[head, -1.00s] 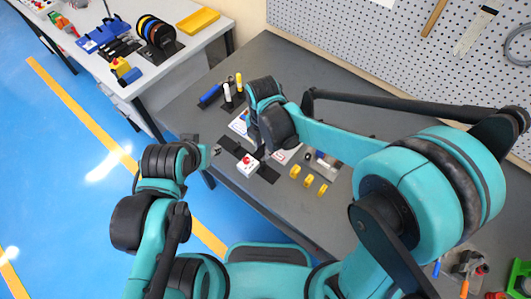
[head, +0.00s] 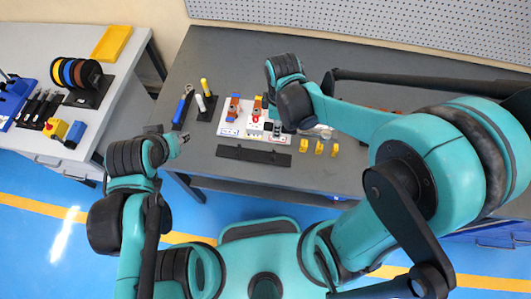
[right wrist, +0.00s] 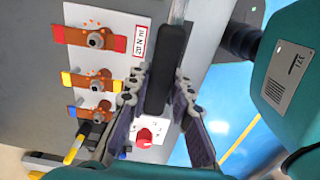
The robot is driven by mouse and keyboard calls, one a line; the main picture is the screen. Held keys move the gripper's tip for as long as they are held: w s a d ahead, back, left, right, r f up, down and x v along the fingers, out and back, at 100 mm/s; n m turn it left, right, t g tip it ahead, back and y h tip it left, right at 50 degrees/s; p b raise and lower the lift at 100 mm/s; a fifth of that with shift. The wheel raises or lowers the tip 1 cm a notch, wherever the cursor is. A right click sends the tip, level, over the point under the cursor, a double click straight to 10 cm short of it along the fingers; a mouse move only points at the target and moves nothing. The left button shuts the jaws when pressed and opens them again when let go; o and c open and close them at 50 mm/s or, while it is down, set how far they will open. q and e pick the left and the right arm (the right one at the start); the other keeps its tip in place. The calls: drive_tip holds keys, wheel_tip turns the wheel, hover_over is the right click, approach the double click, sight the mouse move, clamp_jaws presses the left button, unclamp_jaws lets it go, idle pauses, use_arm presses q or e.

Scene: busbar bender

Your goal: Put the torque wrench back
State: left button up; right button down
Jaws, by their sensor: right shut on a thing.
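The torque wrench shows in the right wrist view as a black handle (right wrist: 167,70) with a silver shaft running up out of the picture. My right gripper (right wrist: 160,100) is shut on the handle, one finger on each side. In the head view my right gripper (head: 277,129) is over the front right of the white busbar panel (head: 230,128), mostly hidden by its arm, and the wrench cannot be made out. A long black holder strip (head: 253,155) lies bare in front of the panel. My left gripper (head: 184,139) is near the bench's left edge; its jaws are too small to read.
Orange bars with coloured ends (right wrist: 90,38) are bolted to the panel. A red button (right wrist: 145,136) is close to my right fingers. A blue-handled tool (head: 183,106) and markers (head: 206,88) lie left; several yellow pieces (head: 319,148) sit right. A pegboard (head: 350,30) stands behind.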

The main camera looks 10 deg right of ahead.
drive_tip(key=a+f+b, duration=0.3)
drive_tip(key=a+f, duration=0.7)
drive_tip(key=shift+a+f+b, duration=0.25)
drive_tip(key=shift+a+b, duration=0.05)
drive_tip(key=shift+b, duration=0.1)
drive_tip(key=shift+f+b, duration=0.6)
drive_tip(key=shift+b, duration=0.05)
drive_tip(key=c, duration=1.3)
unclamp_jaws()
drive_tip(key=shift+c, duration=0.2)
drive_tip(key=shift+r, duration=0.2)
